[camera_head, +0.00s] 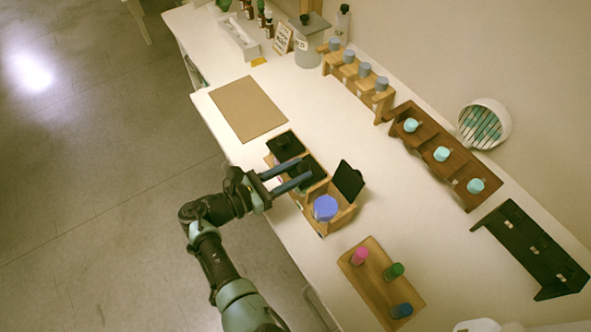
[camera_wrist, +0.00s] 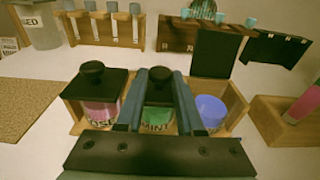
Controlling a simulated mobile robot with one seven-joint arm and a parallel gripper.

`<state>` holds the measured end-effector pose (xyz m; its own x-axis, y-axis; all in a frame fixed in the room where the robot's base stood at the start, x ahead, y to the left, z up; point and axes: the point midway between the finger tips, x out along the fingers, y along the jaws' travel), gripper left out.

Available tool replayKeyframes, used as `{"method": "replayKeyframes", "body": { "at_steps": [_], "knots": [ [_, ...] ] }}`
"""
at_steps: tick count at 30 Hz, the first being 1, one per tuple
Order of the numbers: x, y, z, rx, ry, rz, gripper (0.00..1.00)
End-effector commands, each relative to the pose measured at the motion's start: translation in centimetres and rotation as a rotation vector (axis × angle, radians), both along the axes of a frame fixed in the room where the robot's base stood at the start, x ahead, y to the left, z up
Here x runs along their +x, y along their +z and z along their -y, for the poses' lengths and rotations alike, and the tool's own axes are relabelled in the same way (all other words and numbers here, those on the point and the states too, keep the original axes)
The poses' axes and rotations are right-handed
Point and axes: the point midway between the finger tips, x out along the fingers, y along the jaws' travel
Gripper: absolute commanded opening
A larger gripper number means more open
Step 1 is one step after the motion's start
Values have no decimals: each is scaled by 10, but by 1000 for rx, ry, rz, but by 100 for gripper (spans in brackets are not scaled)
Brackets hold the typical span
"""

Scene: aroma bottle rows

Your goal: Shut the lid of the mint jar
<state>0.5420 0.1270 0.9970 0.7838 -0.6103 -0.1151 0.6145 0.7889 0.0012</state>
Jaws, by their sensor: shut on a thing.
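A wooden rack (camera_head: 326,228) with three compartments stands near the table's front edge. The mint jar (camera_wrist: 158,115), with green contents and a "MINT" label, is in the middle compartment. Its black lid (camera_wrist: 160,94) lies flat over the jar, as far as I can see. My gripper (camera_wrist: 160,80) reaches over it, fingers shut on the lid's knob (camera_wrist: 160,73); they partly hide jar and lid. The rose jar (camera_wrist: 101,110) on the left has its black lid (camera_wrist: 95,82) down. The right compartment holds a blue-topped jar (camera_head: 325,207), and its black lid (camera_head: 348,181) stands raised.
A wooden block (camera_head: 382,285) with pink, green and blue vials stands nearby at lower right. Racks of vials (camera_head: 440,158) line the back. A brown mat (camera_head: 247,109) lies to the left. The table between the rack and the back row is clear.

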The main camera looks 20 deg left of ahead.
Motion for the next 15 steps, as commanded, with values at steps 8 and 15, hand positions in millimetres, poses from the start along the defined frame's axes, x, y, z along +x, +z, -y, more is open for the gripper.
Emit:
{"method": "replayKeyframes", "body": {
  "at_steps": [8, 15],
  "knots": [
    [1, 1, 0, -1, 1, 2, 63],
    [0, 0, 0, -1, 0, -1, 66]
  ]
}}
